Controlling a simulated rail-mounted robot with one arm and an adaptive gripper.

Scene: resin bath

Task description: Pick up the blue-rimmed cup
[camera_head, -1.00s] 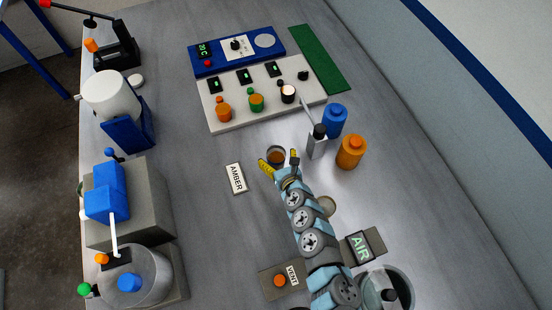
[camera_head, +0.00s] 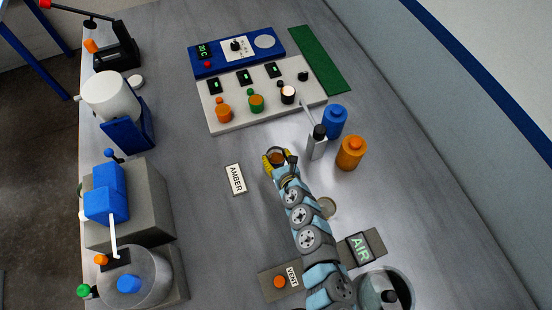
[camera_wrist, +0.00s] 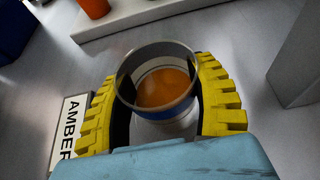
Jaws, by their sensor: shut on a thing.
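The cup (camera_wrist: 165,113) sits between the yellow ridged fingers of my gripper (camera_wrist: 163,105) in the wrist view. It is clear-walled with a grey upper rim, a blue band lower down and amber liquid inside. It looks upright. The fingers press on it from both sides. In the head view the cup (camera_head: 277,157) is small at the end of my arm, and my gripper (camera_head: 279,160) is closed around it. Whether its base touches the table cannot be told.
An AMBER label (camera_head: 235,179) lies left of the cup. A white control panel (camera_head: 262,102) lies behind. Bare table lies left of the label.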

